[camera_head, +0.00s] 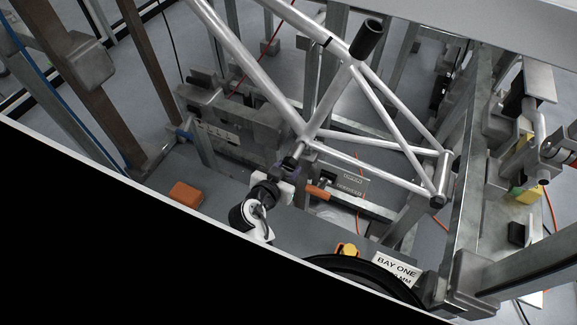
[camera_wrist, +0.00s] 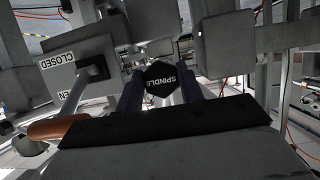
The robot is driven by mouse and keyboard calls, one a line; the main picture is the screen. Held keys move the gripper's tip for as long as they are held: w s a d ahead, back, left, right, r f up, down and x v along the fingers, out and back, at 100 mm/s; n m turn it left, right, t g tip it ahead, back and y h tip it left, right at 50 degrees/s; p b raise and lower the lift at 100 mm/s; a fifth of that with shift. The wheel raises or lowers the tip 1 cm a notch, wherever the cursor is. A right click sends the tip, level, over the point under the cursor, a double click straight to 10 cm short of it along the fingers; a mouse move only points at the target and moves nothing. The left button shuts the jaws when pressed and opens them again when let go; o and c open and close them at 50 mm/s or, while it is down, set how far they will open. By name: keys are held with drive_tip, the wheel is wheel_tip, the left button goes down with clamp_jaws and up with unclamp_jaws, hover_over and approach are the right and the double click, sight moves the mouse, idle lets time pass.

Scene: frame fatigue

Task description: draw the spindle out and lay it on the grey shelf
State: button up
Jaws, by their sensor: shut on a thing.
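The spindle (camera_wrist: 163,79) shows in the wrist view as a black hexagonal end marked SPINDLE, between my two purple fingers. My gripper (camera_wrist: 161,88) is shut on it. In the head view my gripper (camera_head: 289,166) is at the lower joint of the silver bicycle frame (camera_head: 317,107), where a short silver rod (camera_head: 299,150) runs from the fingers to the joint. The spindle's far end is hidden, so I cannot tell how deep it sits. A flat grey surface (camera_head: 331,238) lies below and right of my gripper; I cannot tell if it is the grey shelf.
An orange-handled lever (camera_head: 317,192) is close right of my gripper; the wrist view shows its handle (camera_wrist: 54,127) and a CLOSED label (camera_wrist: 57,60). An orange block (camera_head: 185,194) lies left. A BAY ONE sign (camera_head: 396,268) and black ring (camera_head: 366,270) are lower right. Steel posts surround the frame.

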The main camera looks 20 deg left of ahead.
drive_tip(key=shift+s+b, duration=0.5)
drive_tip(key=shift+s, duration=2.25)
drive_tip(key=shift+s+a, duration=0.1)
drive_tip(key=shift+s, duration=0.45)
